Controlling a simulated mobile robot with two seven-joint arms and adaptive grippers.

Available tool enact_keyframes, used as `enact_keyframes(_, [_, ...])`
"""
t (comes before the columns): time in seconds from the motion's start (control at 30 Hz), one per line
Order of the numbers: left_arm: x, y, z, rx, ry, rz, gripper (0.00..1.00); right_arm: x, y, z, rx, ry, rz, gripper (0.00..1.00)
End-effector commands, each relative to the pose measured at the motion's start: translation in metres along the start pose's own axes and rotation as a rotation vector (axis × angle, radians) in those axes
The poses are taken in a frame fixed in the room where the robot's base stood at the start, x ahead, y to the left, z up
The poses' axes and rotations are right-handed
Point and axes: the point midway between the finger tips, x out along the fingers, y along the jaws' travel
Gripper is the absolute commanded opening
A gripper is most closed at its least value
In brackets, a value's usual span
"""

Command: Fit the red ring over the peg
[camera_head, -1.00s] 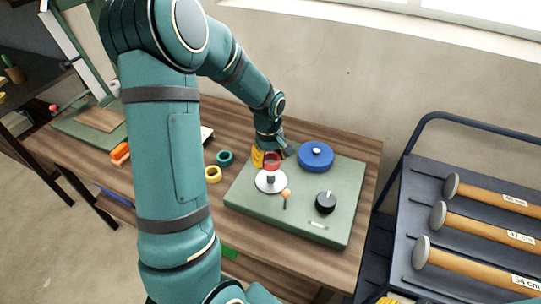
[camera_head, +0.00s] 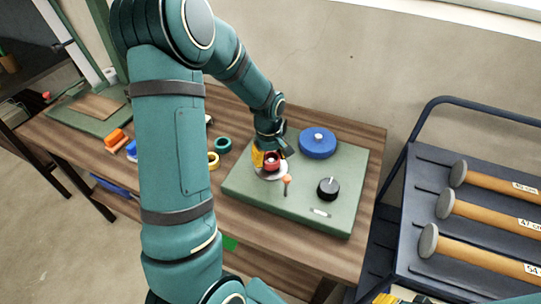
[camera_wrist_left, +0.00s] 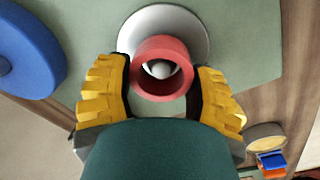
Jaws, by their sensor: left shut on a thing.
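The red ring (camera_head: 272,164) is between the yellow finger pads of my left gripper (camera_head: 268,160), which is shut on it. In the left wrist view, the ring (camera_wrist_left: 162,52) is gripped from both sides. The peg's pale rounded top (camera_wrist_left: 160,69) shows through the ring's hole, so the ring is lined up over or around it. How far down the ring sits is unclear.
A blue disc (camera_head: 318,143), a black knob (camera_head: 328,188) and an orange-topped pin (camera_head: 287,181) stand on the board near the ring. Green (camera_head: 223,144) and yellow (camera_head: 213,160) rings lie on the wooden table left of it. A cart with hammer-like tools (camera_head: 475,217) stands right.

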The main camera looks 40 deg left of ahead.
Motion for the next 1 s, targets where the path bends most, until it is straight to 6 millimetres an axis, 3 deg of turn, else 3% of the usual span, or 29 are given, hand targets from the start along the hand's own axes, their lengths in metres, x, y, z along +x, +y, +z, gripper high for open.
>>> enact_keyframes(1.0, [0.0092, -0.0005, 0.0000, 0.000, 0.000, 0.000, 0.34, 0.0063, 0.0024, 0.0004, 0.000, 0.000, 0.000, 0.47])
